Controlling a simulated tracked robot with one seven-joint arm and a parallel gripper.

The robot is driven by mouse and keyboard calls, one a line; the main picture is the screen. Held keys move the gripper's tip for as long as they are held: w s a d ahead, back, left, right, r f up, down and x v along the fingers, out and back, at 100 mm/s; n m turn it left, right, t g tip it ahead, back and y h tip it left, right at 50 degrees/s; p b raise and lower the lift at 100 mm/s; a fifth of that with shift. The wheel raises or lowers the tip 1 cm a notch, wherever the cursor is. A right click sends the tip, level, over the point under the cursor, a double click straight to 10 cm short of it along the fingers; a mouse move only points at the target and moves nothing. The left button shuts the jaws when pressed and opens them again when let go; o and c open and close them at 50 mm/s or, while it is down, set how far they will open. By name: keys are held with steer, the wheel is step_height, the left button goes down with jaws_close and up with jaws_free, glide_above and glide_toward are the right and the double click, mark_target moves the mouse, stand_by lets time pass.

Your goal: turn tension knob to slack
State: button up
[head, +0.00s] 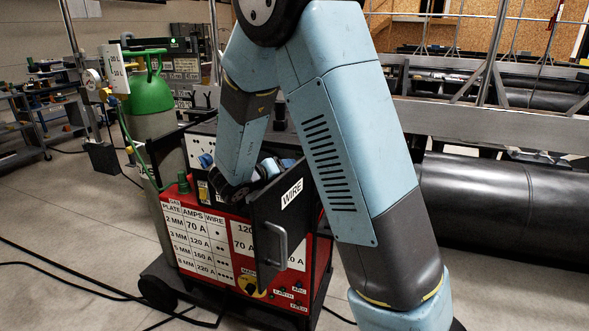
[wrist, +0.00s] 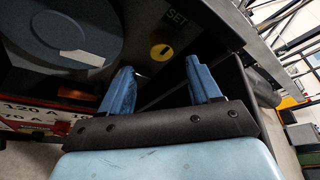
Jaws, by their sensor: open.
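In the wrist view a round yellow knob face (wrist: 161,52) with a dark mark sits in the dark compartment, beside a "SET" label (wrist: 176,17). I take it to be the tension knob; whether its mark stands at slack is too small to read. My gripper (wrist: 160,66) is open, its two blue fingers apart, with the knob face showing between and just beyond the fingertips. Whether they touch it I cannot tell. In the head view my arm reaches into the red welding machine (head: 190,271) behind its open "WIRE" door (head: 268,222); the knob is hidden there.
A large dark spool (wrist: 60,30) fills the left of the wrist view, close to the left finger. A yellow knob (head: 250,285) is low on the machine's front. A green-topped gas cylinder (head: 150,95) stands behind left. Cables (head: 75,285) lie on the floor.

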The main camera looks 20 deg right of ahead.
steer(key=x, duration=0.7)
steer(key=shift+w+d, duration=0.15)
steer(key=shift+w, duration=0.05)
steer(key=shift+c, duration=0.3)
steer(key=c, duration=0.9)
steer(key=shift+a, duration=0.25)
steer(key=shift+c, duration=0.4)
steer(key=shift+d+f, duration=0.1)
